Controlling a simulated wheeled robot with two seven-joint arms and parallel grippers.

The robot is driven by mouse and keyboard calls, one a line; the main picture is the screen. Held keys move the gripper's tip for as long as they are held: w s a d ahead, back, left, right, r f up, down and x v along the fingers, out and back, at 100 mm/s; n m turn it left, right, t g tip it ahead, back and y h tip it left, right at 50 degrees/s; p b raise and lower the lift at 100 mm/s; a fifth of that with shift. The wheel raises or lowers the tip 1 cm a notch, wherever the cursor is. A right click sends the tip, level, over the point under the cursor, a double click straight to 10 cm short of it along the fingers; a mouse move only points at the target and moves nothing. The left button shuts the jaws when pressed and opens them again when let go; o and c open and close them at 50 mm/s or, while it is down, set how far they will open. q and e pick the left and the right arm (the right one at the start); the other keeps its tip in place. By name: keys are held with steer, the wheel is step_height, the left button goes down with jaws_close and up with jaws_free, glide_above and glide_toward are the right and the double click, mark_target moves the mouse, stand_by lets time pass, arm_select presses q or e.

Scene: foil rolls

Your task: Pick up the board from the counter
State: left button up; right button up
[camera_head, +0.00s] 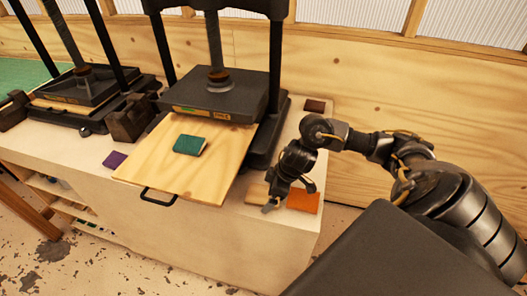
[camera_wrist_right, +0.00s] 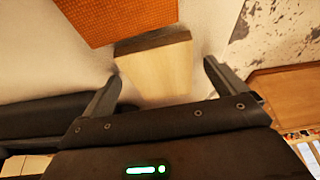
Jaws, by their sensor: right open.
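A small pale wooden board (camera_head: 256,192) lies on the white counter (camera_head: 185,222) near its right end, partly hidden by my right gripper in the head view. In the right wrist view the board (camera_wrist_right: 158,68) appears as a light wooden block with a darker edge. My right gripper (camera_head: 290,196) is open above it. In the wrist view its two fingers (camera_wrist_right: 163,84) appear on either side of the board, with gaps and nothing held. Whether the fingertips reach down to the board's level I cannot tell. My left gripper is not in view.
An orange square (camera_head: 304,201) lies beside the board; it also shows in the wrist view (camera_wrist_right: 120,18). A black press (camera_head: 215,95) holds a large plywood sheet (camera_head: 150,165) with a teal block (camera_head: 190,144). A purple square (camera_head: 115,159) lies left, a dark brown one (camera_head: 315,106) behind.

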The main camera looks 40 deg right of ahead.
mark_target(263, 194)
steer(key=shift+c, duration=0.3)
steer(key=c, duration=1)
steer(key=shift+r, duration=0.15)
steer(key=shift+r, duration=0.25)
step_height(263, 194, up, 3)
steer(key=shift+w+f, duration=0.1)
steer(key=s+a+r+p, duration=0.2)
steer(key=a+r+p, duration=0.1)
steer(key=s+a+r+p, duration=0.3)
steer(key=a+p, duration=0.1)
steer(key=s+a+r+p, duration=0.3)
steer(key=a, duration=0.1)
steer(key=shift+s+a+r+p, duration=0.2)
steer(key=shift+p, duration=0.2)
